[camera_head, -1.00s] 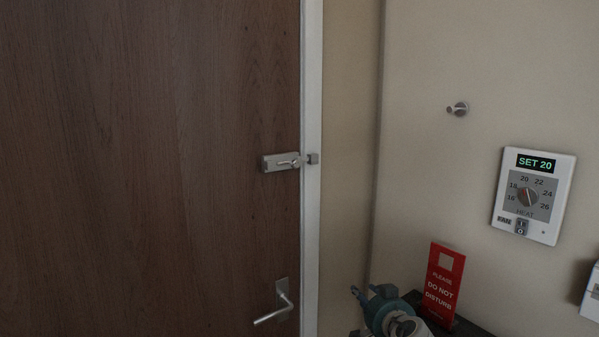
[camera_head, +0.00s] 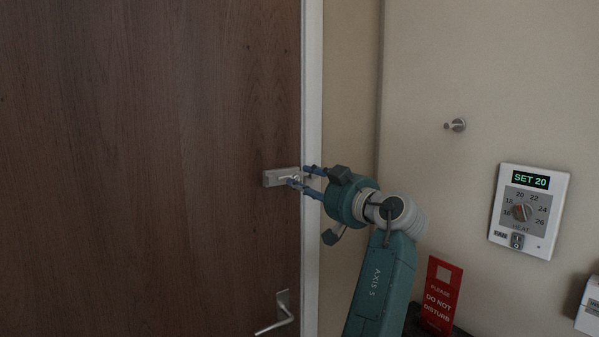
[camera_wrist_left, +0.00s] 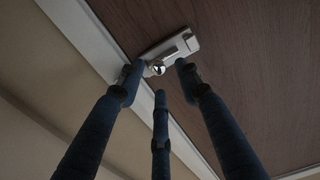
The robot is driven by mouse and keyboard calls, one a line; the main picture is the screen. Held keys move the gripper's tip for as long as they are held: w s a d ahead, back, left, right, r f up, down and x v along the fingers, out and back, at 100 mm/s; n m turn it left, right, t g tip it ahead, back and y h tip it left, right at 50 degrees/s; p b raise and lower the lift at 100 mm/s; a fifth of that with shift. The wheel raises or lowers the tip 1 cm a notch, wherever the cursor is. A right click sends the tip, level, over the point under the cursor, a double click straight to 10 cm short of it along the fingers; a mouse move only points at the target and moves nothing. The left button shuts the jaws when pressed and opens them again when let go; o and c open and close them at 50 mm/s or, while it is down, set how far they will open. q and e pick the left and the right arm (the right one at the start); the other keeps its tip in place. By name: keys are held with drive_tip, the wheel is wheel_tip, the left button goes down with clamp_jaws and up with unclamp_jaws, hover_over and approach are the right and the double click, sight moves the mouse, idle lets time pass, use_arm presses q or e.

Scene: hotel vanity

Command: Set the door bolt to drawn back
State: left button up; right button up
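The door bolt (camera_head: 273,180) is a small silver plate with a knob, fixed near the right edge of the brown door (camera_head: 150,170). My left gripper (camera_head: 299,177) comes in from the right, its blue fingers at the bolt's knob end. In the left wrist view, the bolt (camera_wrist_left: 181,47) lies just beyond the spread fingers, and its shiny knob (camera_wrist_left: 157,69) shows between the tips. The gripper (camera_wrist_left: 158,75) is open, and no finger is clearly seen touching the knob. The fingers hide the keeper on the frame, so how far the bar reaches cannot be told. My right gripper is not in view.
A lever handle (camera_head: 282,312) sits below the bolt. The white door frame (camera_head: 311,255) runs beside it. On the right wall are a hook (camera_head: 455,125) and a thermostat (camera_head: 529,211). A red do-not-disturb sign (camera_head: 440,295) stands below.

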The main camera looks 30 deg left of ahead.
sight(298, 179)
use_arm(q)
drive_tip(key=shift+p+x, duration=0.45)
drive_tip(key=shift+x, duration=1.1)
drive_tip(key=shift+f, duration=0.1)
drive_tip(key=shift+d, duration=0.1)
drive_tip(key=shift+c, duration=0.5)
clamp_jaws()
